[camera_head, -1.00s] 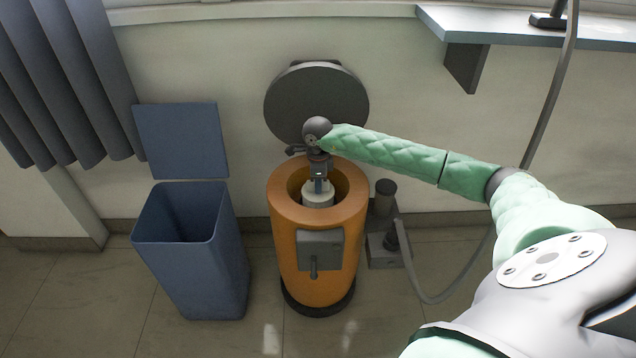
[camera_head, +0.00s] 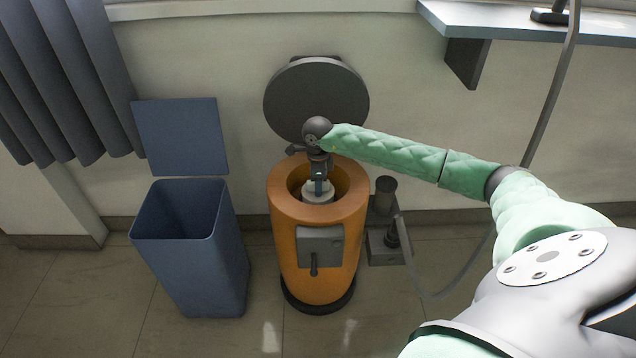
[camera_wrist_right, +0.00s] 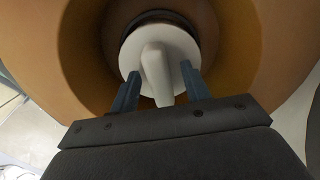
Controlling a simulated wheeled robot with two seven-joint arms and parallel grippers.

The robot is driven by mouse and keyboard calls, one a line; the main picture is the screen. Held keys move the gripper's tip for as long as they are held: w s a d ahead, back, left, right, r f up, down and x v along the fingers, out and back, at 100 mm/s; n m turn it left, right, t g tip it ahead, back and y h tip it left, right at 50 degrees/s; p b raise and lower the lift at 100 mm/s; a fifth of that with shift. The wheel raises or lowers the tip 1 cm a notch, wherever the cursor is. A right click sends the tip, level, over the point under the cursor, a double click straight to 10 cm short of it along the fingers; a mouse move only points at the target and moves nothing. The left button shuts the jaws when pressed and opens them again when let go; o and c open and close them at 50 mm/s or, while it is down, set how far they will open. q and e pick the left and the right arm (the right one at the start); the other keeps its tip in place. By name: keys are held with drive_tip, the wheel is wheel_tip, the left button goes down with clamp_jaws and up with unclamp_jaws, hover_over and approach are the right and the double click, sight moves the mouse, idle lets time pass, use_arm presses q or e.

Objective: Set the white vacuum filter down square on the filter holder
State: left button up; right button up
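The white vacuum filter (camera_wrist_right: 130,52), a round disc with a raised grip (camera_wrist_right: 155,70), lies level-looking inside the orange vacuum drum. In the head view the filter (camera_head: 312,196) shows low in the drum's opening, partly behind my gripper. A dark ring (camera_wrist_right: 158,16), perhaps the filter holder, shows only past the filter's far edge; I cannot tell whether the filter sits square on it. My right gripper (camera_wrist_right: 161,82) is open, its two blue fingers on either side of the grip with gaps visible. It also shows in the head view (camera_head: 319,190). My left gripper is out of view.
The orange drum (camera_head: 290,235) has a tall rim around my right gripper. Its dark round lid (camera_head: 300,95) stands raised behind. A blue open bin (camera_head: 195,265) stands left, a grey pump-like device (camera_head: 385,240) with a hose right. A shelf (camera_head: 520,32) is at upper right.

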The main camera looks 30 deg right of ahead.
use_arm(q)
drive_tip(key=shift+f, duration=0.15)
use_arm(e)
drive_tip(key=shift+r, duration=0.15)
wheel_tip(320, 180, up, 6)
drive_tip(key=shift+f, duration=0.1)
drive_tip(key=shift+r, duration=0.85)
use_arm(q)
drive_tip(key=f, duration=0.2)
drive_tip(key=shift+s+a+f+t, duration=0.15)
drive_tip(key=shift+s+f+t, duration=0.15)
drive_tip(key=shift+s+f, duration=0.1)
